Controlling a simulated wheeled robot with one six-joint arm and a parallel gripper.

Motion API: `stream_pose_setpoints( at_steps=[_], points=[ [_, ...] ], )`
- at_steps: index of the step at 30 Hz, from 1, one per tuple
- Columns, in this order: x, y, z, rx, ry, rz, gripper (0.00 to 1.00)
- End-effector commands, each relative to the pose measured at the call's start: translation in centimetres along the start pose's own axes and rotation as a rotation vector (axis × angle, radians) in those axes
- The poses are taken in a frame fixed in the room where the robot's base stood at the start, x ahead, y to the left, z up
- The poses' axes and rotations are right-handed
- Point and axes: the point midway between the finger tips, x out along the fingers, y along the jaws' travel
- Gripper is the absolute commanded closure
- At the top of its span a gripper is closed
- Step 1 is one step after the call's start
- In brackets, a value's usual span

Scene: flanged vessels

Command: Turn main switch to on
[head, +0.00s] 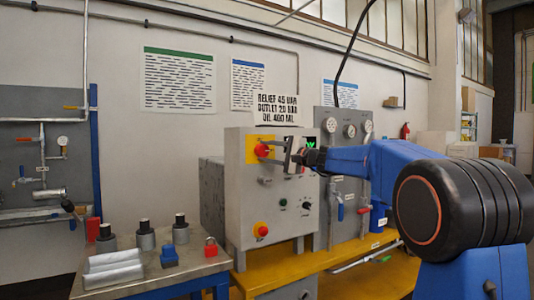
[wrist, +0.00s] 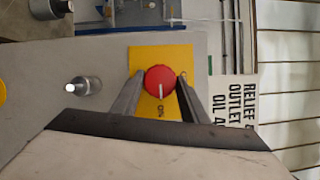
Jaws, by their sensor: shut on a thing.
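The main switch is a red round knob (head: 262,150) on a yellow plate (head: 250,150), at the upper part of the grey control box (head: 240,205). In the wrist view the knob (wrist: 160,80) shows a white pointer line directed toward the bottom of the picture. Small dark lettering on the yellow plate (wrist: 150,55) lies just beyond the pointer's end; I cannot read it surely. My gripper (head: 272,148) reaches in from the right. In the wrist view its two fingers (wrist: 160,73) stand on either side of the knob, shut on it.
A lower red knob (head: 262,229) on yellow and a green button (head: 283,201) sit on the box. A "relief 45 bar" sign (head: 278,109) stands on top. The left bench (head: 205,265) carries metal cylinders and a red padlock (head: 210,246). A gauge panel (head: 345,155) stands right behind.

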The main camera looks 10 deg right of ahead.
Motion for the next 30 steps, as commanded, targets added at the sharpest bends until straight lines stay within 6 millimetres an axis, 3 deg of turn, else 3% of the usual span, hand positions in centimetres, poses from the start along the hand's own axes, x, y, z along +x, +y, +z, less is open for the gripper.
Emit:
stream_pose_setpoints(
  at_steps=[1,2,4,17,30],
  points=[
    [0.0,0.2,-0.1,0.002,0.001,0.002,0.82],
    [0.0,0.2,-0.1,0.002,0.001,0.002,0.58],
    [0.0,0.2,-0.1,0.001,0.001,0.002,0.41],
    [-0.8,0.0,0.0,0.0,0.001,0.0,0.41],
    [-8.8,0.0,-0.1,0.0,0.004,0.0,0.41]
  ],
)
